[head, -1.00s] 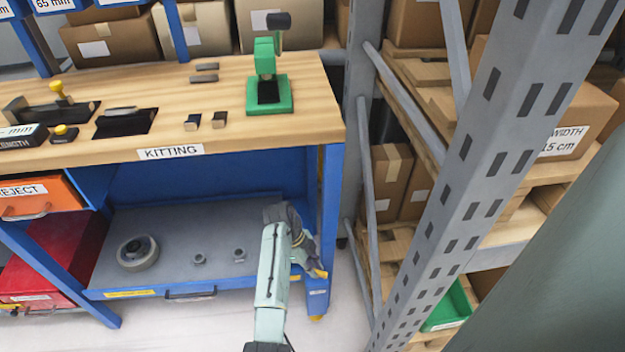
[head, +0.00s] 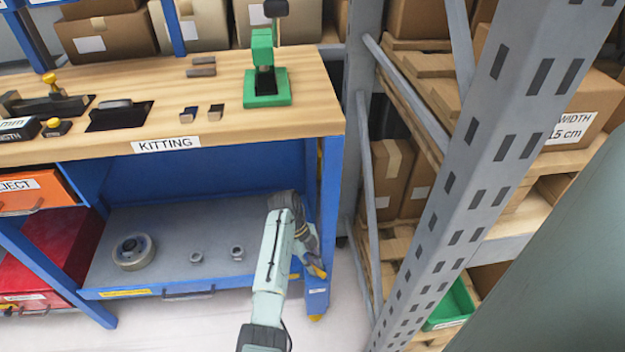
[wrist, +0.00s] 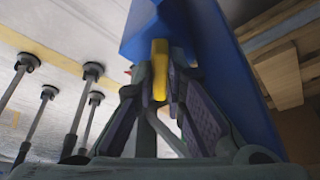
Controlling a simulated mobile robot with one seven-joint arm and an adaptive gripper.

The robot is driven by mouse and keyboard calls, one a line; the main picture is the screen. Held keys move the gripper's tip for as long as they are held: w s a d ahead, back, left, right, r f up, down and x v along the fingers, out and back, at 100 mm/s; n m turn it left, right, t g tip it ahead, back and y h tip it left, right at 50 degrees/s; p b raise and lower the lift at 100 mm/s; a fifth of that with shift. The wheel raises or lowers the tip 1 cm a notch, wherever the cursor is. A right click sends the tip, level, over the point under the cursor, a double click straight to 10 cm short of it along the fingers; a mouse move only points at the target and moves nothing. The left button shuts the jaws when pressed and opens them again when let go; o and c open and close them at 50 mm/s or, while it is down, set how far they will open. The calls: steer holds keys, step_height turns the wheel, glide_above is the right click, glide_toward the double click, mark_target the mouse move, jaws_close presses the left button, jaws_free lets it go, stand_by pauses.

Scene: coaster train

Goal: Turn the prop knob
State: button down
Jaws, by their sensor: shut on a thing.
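The yellow prop knob (wrist: 160,68) is at the lower part of the blue bench leg. In the wrist view it stands upright between my fingers, against the blue leg (wrist: 195,50). My gripper (wrist: 160,92) is shut on it. In the head view my gripper (head: 314,262) is beside the right front leg of the bench (head: 325,215), with a bit of yellow (head: 317,271) at its tip. My arm covers part of the lower shelf's right end, and the knob's base is hidden.
The wooden bench top (head: 225,135) carries a green press (head: 265,80) and small dark parts. A grey rack post (head: 480,160) stands to the right. Several rods hang at left in the wrist view.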

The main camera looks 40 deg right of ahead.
steer(key=c, duration=1.6)
jaws_free()
steer(key=shift+c, duration=0.2)
